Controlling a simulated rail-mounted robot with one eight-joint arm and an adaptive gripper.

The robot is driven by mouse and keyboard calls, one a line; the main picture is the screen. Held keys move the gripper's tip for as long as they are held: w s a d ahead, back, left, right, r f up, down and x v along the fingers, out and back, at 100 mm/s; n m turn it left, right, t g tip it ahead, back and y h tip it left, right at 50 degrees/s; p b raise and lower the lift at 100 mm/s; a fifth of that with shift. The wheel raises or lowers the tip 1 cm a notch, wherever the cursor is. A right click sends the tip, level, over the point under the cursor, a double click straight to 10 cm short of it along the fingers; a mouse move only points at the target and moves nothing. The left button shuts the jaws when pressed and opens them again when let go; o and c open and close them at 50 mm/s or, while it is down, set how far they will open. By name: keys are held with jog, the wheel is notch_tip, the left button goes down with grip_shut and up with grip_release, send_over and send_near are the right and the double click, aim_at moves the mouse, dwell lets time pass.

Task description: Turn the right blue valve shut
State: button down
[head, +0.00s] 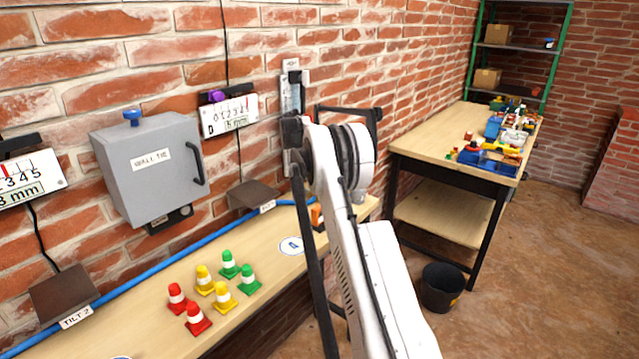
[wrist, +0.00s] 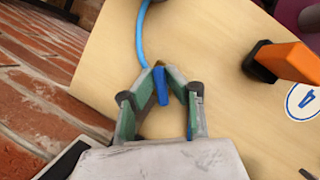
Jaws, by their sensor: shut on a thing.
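In the wrist view, my gripper (wrist: 169,77) has its fingertips close together around a narrow blue piece (wrist: 161,86), which I take to be the handle of the right blue valve. The fingers hide much of it, and its angle is hard to tell. A blue hose (wrist: 142,35) runs up from near the fingertips over the bench. In the head view, the hose (head: 165,262) runs along the bench toward my arm. My arm hides the gripper and the valve there.
An orange and black object (wrist: 283,60) stands right of my gripper, by a round label (wrist: 303,101). Several red, yellow and green cones (head: 222,290) stand on the bench (head: 130,325). A grey box (head: 150,165) with a blue knob (head: 132,117) hangs on the brick wall.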

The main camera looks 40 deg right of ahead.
jog(key=shift+m, duration=0.3)
jog(key=c, duration=1.8)
grip_release()
jog(key=shift+o, duration=0.2)
